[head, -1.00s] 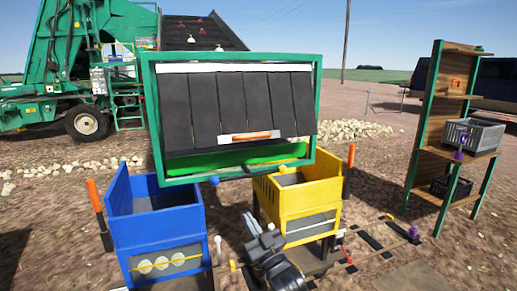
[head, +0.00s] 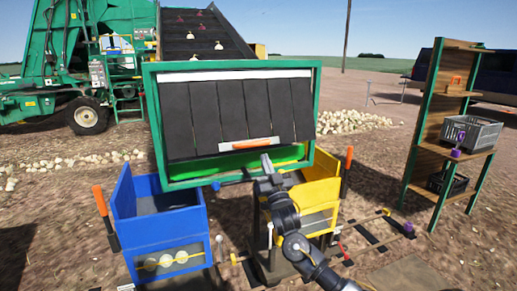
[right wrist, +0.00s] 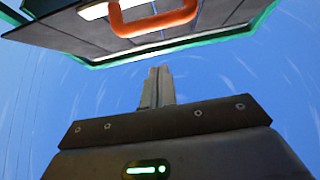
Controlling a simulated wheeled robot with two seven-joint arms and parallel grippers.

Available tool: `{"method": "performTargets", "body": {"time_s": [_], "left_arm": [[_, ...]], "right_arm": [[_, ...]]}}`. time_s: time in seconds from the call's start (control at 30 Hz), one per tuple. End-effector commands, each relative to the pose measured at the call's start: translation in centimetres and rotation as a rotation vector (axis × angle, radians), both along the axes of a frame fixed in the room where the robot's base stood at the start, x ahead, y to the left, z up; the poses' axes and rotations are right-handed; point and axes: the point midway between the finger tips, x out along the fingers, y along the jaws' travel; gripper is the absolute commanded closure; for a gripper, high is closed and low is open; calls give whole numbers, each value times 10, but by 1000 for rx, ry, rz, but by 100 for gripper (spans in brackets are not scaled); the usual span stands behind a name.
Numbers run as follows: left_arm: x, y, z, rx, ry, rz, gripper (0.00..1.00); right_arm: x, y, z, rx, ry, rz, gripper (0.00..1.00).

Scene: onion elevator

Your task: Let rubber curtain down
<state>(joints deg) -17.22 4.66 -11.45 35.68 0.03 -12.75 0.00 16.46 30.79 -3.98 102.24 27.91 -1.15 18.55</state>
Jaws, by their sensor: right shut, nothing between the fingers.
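The rubber curtain (head: 241,112) is a row of black strips in a green frame (head: 153,120), with a pale bar along its top. Its lower edge stands out from the frame, and bright green shows below it. An orange handle (head: 250,142) sits on a light plate at the lower edge; it also shows at the top of the right wrist view (right wrist: 155,18). My right gripper (head: 265,158) is shut and empty, just below and right of the handle. In the right wrist view its closed fingers (right wrist: 157,75) point toward the curtain, apart from the handle. My left gripper is not in view.
A blue bin (head: 170,240) stands front left and a yellow bin (head: 318,190) right, partly behind my right arm. Orange-handled levers (head: 99,200) (head: 349,158) flank them. A wooden shelf (head: 428,140) with crates is at right. A conveyor with onions (head: 205,35) is behind.

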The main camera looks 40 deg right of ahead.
Motion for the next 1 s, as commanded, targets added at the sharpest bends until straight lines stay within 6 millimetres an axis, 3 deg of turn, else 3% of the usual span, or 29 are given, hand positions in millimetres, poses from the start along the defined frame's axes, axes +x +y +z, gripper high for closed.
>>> {"method": "performTargets", "body": {"time_s": [0.03, 0.17, 0.4, 1.0], "left_arm": [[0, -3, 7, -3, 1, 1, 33], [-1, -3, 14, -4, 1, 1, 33], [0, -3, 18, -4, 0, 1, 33], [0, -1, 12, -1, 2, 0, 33]], "right_arm": [[9, -3, 11, -1, -1, -2, 100], [28, -10, 25, -1, 0, -1, 100], [55, -19, 16, 1, 2, 0, 100], [64, -21, 9, -3, -6, 1, 100]]}}
